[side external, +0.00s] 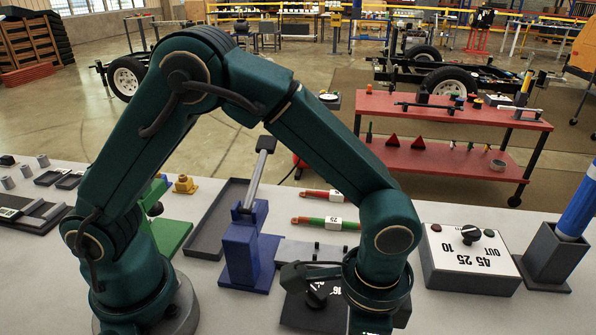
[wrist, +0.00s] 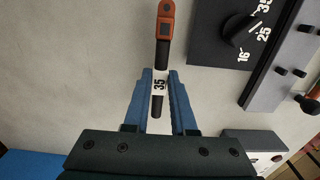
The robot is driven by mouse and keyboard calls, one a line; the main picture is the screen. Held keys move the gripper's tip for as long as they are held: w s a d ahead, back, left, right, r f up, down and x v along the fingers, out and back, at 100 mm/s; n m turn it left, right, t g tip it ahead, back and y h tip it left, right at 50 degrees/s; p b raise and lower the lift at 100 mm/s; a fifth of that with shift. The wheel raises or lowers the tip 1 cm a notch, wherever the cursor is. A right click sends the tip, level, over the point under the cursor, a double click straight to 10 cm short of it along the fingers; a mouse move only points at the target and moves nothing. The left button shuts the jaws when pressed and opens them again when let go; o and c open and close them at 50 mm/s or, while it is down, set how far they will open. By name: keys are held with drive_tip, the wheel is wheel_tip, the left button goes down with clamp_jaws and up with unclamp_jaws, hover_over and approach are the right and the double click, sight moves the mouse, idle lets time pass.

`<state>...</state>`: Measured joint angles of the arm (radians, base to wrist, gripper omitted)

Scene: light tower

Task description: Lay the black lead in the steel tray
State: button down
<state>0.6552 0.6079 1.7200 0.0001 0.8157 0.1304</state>
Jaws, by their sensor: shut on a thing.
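My gripper (wrist: 160,76) shows in the wrist view with its two blue fingers closed around the black lead (wrist: 158,104). The lead is a thin black rod with a white band marked 35 and an orange-red end that points away from my palm. Its lower part lies between the fingers. I cannot tell whether it still touches the table. In the side view my wrist is at the bottom right of centre, and the fingers and the black lead are hidden. The steel tray (side external: 211,222) looks like a long, shallow dark grey tray, empty where visible, left of the blue stand.
A blue stand (side external: 242,245) with a slanted metal bar is beside the tray. A red lead (side external: 318,194) and a green lead (side external: 322,223) lie right of it. A black dial box (wrist: 238,32) is close right of my fingers. A white dial box (side external: 468,260) stands farther right.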

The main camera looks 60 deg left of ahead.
drive_tip(key=shift+f, duration=0.55)
drive_tip(key=c, duration=0.7)
unclamp_jaws()
drive_tip(key=shift+f, duration=0.15)
drive_tip(key=shift+c, duration=0.2)
wheel_tip(320, 180, up, 11)
drive_tip(key=s+a+r+n+t, duration=0.2)
drive_tip(key=a+n, duration=0.2)
drive_tip(key=a, duration=0.4)
drive_tip(key=s+a+r+n+t, duration=0.2)
drive_tip(key=s+a+n+t, duration=0.1)
drive_tip(key=a, duration=0.6)
drive_tip(key=shift+s+r+n, duration=0.2)
drive_tip(key=shift+r+n, duration=0.2)
drive_tip(key=shift+n, duration=0.4)
drive_tip(key=shift+o, duration=0.5)
drive_tip(key=shift+s+a+f+t, duration=0.25)
drive_tip(key=shift+a+t, duration=0.05)
drive_tip(key=shift+a, duration=0.1)
